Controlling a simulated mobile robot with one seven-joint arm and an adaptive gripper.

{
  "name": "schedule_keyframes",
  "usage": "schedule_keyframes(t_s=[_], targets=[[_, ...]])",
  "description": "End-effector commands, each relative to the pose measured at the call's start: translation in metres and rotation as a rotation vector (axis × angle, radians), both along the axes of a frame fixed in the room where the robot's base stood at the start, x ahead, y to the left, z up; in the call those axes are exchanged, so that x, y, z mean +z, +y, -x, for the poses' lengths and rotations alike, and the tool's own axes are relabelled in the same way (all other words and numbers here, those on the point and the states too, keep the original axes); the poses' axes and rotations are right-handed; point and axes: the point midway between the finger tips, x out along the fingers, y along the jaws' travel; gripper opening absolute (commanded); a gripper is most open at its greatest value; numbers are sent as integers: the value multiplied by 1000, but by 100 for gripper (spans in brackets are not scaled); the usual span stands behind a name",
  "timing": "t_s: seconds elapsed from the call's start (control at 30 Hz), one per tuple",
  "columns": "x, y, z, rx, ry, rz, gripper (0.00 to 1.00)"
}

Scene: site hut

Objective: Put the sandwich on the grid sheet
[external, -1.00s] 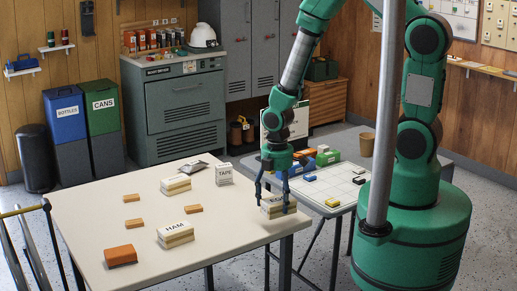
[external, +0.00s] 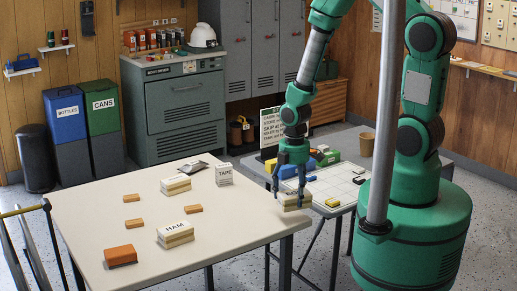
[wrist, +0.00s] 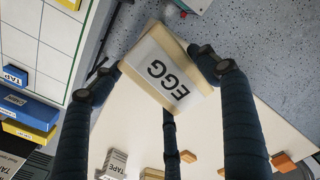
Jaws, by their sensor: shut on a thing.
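My gripper (external: 292,180) is shut on a sandwich pack marked EGG (external: 291,202). In the wrist view the EGG sandwich (wrist: 163,70) is a pale wedge-like block with a white label, held between my dark fingers. It hangs above the right edge of the cream table, near the gap to the other table. The grid sheet (external: 334,189) lies on the grey table to the right, white with dark lines; it also shows at the left of the wrist view (wrist: 45,42). A HAM sandwich (external: 175,235) and another sandwich pack (external: 175,184) stand on the cream table.
The cream table (external: 105,215) also holds a TAPE box (external: 224,175), several small orange blocks and a larger orange block (external: 120,256). Coloured blocks (external: 325,157) stand behind the sheet, and small yellow and black pieces (external: 332,202) lie on it. A sign (external: 270,126) stands behind.

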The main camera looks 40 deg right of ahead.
Motion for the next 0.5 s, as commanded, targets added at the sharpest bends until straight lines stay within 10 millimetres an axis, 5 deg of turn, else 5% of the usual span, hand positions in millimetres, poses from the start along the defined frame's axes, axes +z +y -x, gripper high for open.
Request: schedule_keyframes(t_s=[0.5], targets=[[2,-102,18,-208,1,0,44]])
